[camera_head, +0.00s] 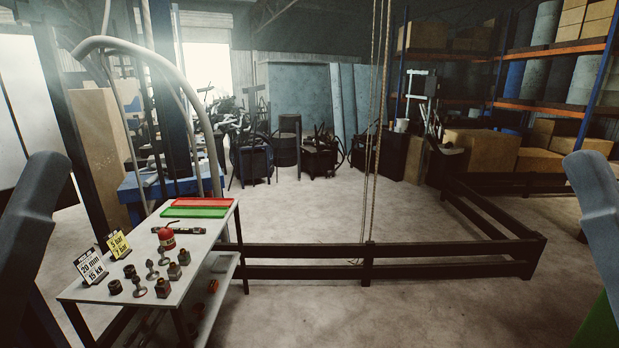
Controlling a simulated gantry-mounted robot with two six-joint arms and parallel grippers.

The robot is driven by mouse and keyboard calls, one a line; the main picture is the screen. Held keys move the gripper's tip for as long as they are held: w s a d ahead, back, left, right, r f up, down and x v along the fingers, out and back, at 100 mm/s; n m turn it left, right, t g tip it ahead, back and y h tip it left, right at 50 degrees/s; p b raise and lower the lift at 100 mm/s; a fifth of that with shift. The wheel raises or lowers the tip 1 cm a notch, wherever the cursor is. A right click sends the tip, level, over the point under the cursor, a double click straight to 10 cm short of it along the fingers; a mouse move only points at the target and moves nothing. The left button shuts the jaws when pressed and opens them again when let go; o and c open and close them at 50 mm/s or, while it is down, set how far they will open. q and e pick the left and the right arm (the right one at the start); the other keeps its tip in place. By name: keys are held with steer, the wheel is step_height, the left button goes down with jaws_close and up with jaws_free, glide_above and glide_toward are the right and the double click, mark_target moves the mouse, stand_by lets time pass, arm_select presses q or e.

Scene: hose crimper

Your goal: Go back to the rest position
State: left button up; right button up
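Parts of my two arms show at the left and right edges of the head view. Neither gripper is in the picture, so I cannot see their fingers or whether they hold anything. A white-topped work table (197,240) stands at the lower left. On it are several metal hose fittings (174,271), a small red container (167,238), a red tray (200,202) and a green tray (194,212). Two sign cards, a white one (91,267) and a yellow one (119,244), stand at its left edge.
A dark low rail fence (300,251) runs right from the table and turns back at the right. Ropes (373,130) hang down behind it. A large grey hose (150,55) arches over the left side. Shelves with boxes (560,70) stand at the back right. The floor in front is clear.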

arm_select(q)
step_height(320, 180, up, 30)
steer(key=p, duration=2.6)
steer(key=shift+f+p, duration=0.15)
steer(key=shift+p, duration=0.25)
arm_select(e)
step_height(320, 180, up, 30)
steer(key=shift+y, duration=0.3)
